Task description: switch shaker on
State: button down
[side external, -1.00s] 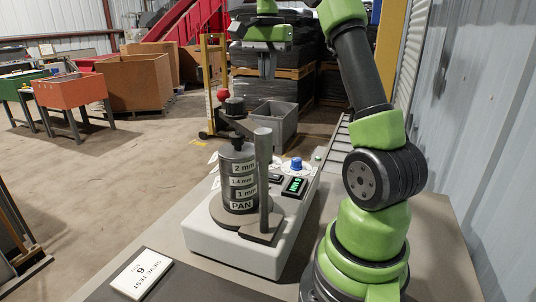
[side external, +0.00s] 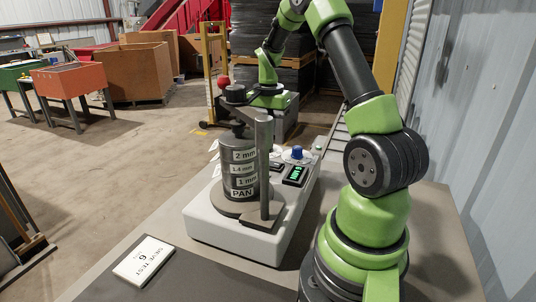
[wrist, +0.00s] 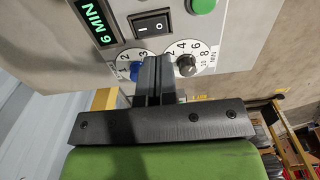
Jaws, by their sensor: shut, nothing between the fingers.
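The shaker (side external: 230,237) is a white base unit carrying a clamped sieve stack (side external: 240,166) labelled 2 mm, 1.4 mm, 1 mm and PAN. In the wrist view its panel has a black rocker switch (wrist: 151,24) marked I and O; which side is pressed I cannot tell. A green button (wrist: 202,5) is at the top edge. A lit display (wrist: 97,20) reads 6 MIN. My gripper (wrist: 153,62) is shut and empty, its tips showing below the rocker, between the blue knob (wrist: 134,70) and the dark knob (wrist: 186,66). In the side view its fingers are hidden.
The clamp post (side external: 264,168) stands beside the sieve stack. A SIEVE TEST card (side external: 145,260) lies on the front of the table. The table front is otherwise clear.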

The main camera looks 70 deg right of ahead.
aim_at(273, 163)
notch_tip(273, 163, down, 7)
jog(key=shift+f, duration=0.15)
dwell(0.4)
jog(key=shift+f, duration=0.15)
jog(key=shift+s+r, duration=0.3)
jog(key=shift+s, duration=0.4)
notch_tip(273, 163, up, 24)
dwell(0.8)
jog(key=shift+s, duration=0.1)
